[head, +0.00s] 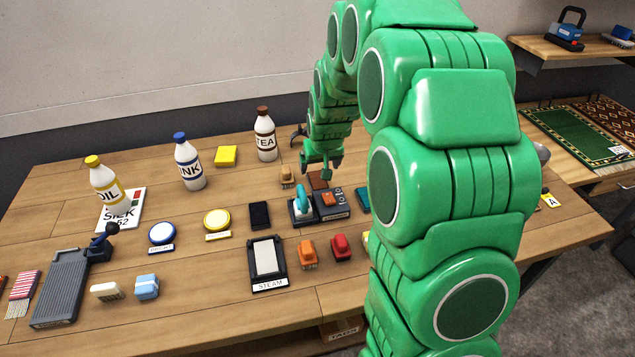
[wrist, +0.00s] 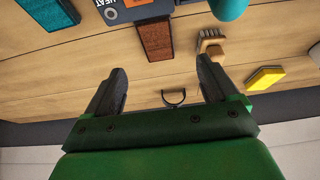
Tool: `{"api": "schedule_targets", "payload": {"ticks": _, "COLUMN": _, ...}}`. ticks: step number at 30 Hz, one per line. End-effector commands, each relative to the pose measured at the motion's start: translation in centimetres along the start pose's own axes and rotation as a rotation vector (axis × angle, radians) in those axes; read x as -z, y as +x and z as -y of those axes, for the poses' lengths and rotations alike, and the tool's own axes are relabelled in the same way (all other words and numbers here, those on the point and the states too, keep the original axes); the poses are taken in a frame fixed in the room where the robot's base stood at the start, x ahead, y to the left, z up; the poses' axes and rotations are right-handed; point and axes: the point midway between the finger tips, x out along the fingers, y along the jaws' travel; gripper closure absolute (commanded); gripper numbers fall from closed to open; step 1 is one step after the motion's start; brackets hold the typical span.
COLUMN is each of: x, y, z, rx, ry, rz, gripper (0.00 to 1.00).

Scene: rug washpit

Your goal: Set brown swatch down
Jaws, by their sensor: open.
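The brown swatch (head: 317,180) lies flat on the wooden table, behind the dark heat device (head: 333,204). In the wrist view the brown swatch (wrist: 156,40) is a small textured rectangle, its upper end close to the heat device (wrist: 128,8). My gripper (head: 320,172) is over the back part of the table beside the swatch, pointing down. In the wrist view my gripper (wrist: 161,66) has its fingers spread wide with nothing between them. The swatch appears beyond the fingertips, apart from them.
A wooden-backed brush (head: 287,176) lies left of the swatch and a teal-handled tool (head: 302,203) in front. The TEA bottle (head: 265,135) and yellow sponge (head: 226,156) stand farther back. A teal swatch (wrist: 48,12) shows in the wrist view. Bare wood surrounds the brown swatch's near side there.

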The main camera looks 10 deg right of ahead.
Motion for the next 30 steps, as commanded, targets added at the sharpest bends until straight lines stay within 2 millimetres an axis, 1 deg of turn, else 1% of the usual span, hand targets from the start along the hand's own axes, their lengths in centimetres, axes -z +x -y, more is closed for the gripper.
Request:
{"api": "schedule_targets", "payload": {"ticks": 1, "x": -0.3, "y": 0.6, "z": 0.0, "rx": 0.0, "ry": 0.0, "rz": 0.002, "gripper": 0.13}}
{"api": "schedule_targets", "payload": {"ticks": 3, "x": -0.4, "y": 1.0, "z": 0.0, "rx": 0.0, "ry": 0.0, "rz": 0.001, "gripper": 0.13}}
{"api": "schedule_targets", "payload": {"ticks": 8, "x": -0.5, "y": 1.8, "z": 0.0, "rx": 0.0, "ry": 0.0, "rz": 0.001, "gripper": 0.13}}
{"api": "schedule_targets", "payload": {"ticks": 14, "x": -0.5, "y": 3.4, "z": 0.0, "rx": 0.0, "ry": 0.0, "rz": 0.001, "gripper": 0.13}}
{"api": "schedule_targets", "payload": {"ticks": 23, "x": -0.4, "y": 4.5, "z": -0.1, "rx": 0.0, "ry": 0.0, "rz": 0.0, "gripper": 0.13}}
{"api": "schedule_targets", "payload": {"ticks": 30, "x": -0.4, "y": 6.8, "z": -0.4, "rx": 0.0, "ry": 0.0, "rz": 0.003, "gripper": 0.13}}
